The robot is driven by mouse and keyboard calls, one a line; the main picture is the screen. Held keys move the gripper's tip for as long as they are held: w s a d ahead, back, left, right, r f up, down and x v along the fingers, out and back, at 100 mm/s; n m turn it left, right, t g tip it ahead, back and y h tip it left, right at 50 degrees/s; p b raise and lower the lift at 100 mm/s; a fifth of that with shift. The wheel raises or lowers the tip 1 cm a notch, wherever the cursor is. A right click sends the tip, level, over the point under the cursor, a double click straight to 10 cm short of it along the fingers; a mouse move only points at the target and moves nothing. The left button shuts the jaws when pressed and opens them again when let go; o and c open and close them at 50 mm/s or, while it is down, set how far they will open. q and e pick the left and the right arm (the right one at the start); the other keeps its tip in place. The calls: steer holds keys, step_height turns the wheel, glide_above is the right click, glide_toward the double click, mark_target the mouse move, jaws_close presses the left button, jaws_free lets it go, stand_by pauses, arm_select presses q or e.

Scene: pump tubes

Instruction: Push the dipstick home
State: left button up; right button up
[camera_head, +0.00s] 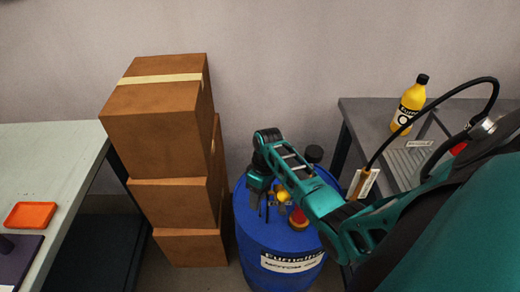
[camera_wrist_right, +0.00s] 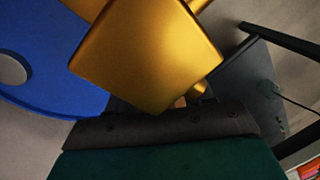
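The blue motor oil drum (camera_head: 283,262) stands on the floor in the middle of the head view. My right gripper (camera_head: 268,205) is low over the left part of its top, pointing down. A small yellow part (camera_head: 284,196), perhaps the dipstick's handle, shows beside the fingers. In the right wrist view a large gold block (camera_wrist_right: 150,55) is right in front of the gripper, with the blue drum top (camera_wrist_right: 60,75) to its left. The fingers are mostly hidden, so I cannot tell whether they grip it. No dipstick shaft shows clearly. My left gripper is out of view.
Stacked cardboard boxes (camera_head: 160,125) stand close on the left. A yellow bottle (camera_head: 408,108) stands on the right bench. An orange tray (camera_head: 30,215) lies on the left table.

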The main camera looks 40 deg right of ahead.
steer(key=shift+o, duration=0.4)
steer(key=r, duration=0.2)
steer(key=d+r+p, duration=0.1)
steer(key=r, duration=0.4)
steer(key=shift+w+d+r+p, duration=0.2)
steer(key=shift+r+p, duration=0.05)
steer(key=shift+p, duration=0.15)
